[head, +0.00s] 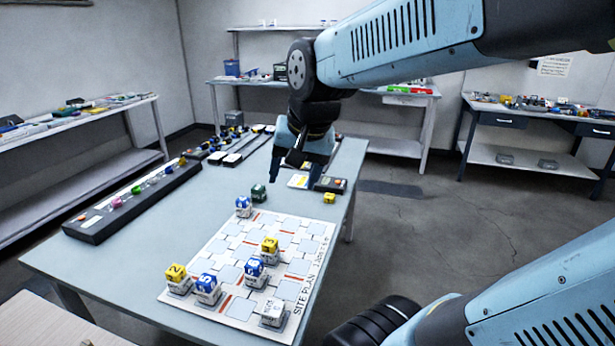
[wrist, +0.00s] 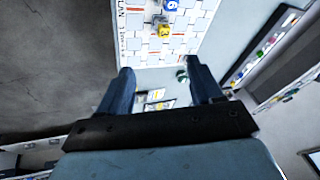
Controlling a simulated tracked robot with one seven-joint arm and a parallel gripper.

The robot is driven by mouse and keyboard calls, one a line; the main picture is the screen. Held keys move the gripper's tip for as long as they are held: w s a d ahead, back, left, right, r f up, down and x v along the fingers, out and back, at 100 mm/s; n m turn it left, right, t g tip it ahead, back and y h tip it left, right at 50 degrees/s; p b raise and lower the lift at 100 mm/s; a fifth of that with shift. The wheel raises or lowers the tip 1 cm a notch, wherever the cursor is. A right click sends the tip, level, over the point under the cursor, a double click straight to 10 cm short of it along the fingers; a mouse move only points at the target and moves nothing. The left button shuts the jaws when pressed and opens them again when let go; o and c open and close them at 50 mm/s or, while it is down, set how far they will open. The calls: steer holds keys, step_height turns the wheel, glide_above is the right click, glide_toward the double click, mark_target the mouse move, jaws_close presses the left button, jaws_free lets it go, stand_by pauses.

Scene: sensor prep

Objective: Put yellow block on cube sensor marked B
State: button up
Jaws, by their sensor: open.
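A small yellow block (head: 329,197) sits on the table near its right edge, just beyond the site plan mat (head: 215,246). Several cube sensors with blue or yellow tops stand on the mat, among them a yellow-topped one (head: 269,246), a blue-topped one (head: 254,270) and another blue-topped one (head: 207,287). I cannot tell which is marked B. My gripper (head: 295,177) is open and empty above the table, to the left of the yellow block. In the wrist view, nothing is held between the fingertips (wrist: 160,68). I cannot make out the yellow block there.
A green cube (head: 258,193) stands behind the mat, near a blue-and-white cube (head: 243,206). A grey cube (head: 273,312) stands at the mat's front corner. A dark rack (head: 130,204) runs along the table's left side. Dark devices lie at the back.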

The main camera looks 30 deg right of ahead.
steer(key=shift+s+d+r+n+t+h, duration=0.15)
steer(key=shift+s+r+n, duration=0.1)
steer(key=shift+s+n, duration=0.65)
steer(key=shift+s+a+r+n+t+h, duration=0.1)
steer(key=shift+s+r+n+t, duration=0.1)
steer(key=shift+s+n, duration=0.65)
steer(key=shift+s+d+r+n+t+h, duration=0.15)
steer(key=shift+s+r+n, duration=0.1)
steer(key=shift+s+n, duration=0.6)
